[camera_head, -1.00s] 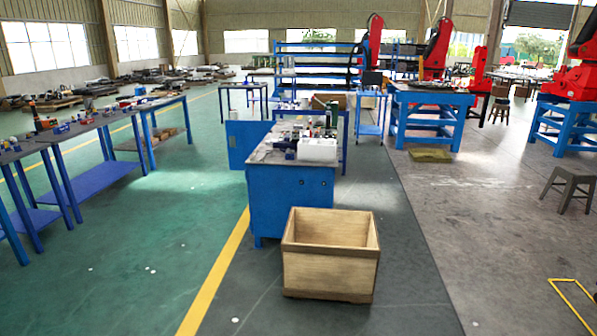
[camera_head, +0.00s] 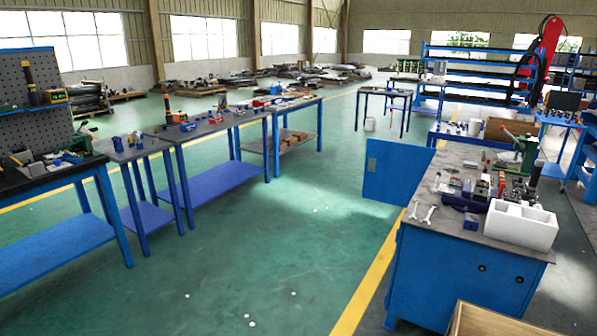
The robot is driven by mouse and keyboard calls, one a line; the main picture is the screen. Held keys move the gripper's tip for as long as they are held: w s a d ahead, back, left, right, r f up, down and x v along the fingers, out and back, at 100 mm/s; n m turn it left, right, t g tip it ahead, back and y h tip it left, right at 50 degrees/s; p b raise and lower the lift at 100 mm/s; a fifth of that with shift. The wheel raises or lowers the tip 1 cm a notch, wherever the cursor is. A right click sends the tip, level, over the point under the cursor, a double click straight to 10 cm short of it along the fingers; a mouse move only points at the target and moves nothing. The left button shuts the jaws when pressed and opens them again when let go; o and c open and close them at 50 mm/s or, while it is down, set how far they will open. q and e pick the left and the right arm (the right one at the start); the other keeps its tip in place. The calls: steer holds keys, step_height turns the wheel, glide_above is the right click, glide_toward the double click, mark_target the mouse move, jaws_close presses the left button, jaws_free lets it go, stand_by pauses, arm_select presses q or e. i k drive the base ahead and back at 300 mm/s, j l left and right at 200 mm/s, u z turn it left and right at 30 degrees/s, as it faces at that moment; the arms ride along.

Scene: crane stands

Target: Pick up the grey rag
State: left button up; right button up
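I cannot make out a grey rag in the head view. Small items crowd the blue workbench (camera_head: 462,272) at the right, and more lie on the tables along the left; they are too small to tell apart fully. Neither of my grippers shows in this view.
A wooden crate (camera_head: 490,322) stands at the bottom right, in front of the workbench. A white box (camera_head: 520,226) sits on the workbench. Blue-legged tables (camera_head: 215,128) line the left. The green floor (camera_head: 270,240) between is open. An open blue door (camera_head: 396,172) juts from the workbench.

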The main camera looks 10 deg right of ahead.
mark_target(468, 164)
steer(key=i+z, duration=0.2)
steer(key=i, duration=0.3)
steer(key=i+j+z, duration=0.2)
steer(key=i, duration=0.25)
steer(key=i+j+z, duration=0.15)
steer(key=i, duration=0.35)
steer(key=i+j+z, duration=0.2)
steer(key=i, duration=0.25)
steer(key=i+z, duration=0.4)
steer(key=i+j+z, duration=0.2)
steer(key=z, duration=0.2)
steer(key=i+j+z, duration=0.25)
steer(key=z, duration=0.15)
steer(key=i+j+z, duration=0.4)
steer(key=k+l, duration=0.1)
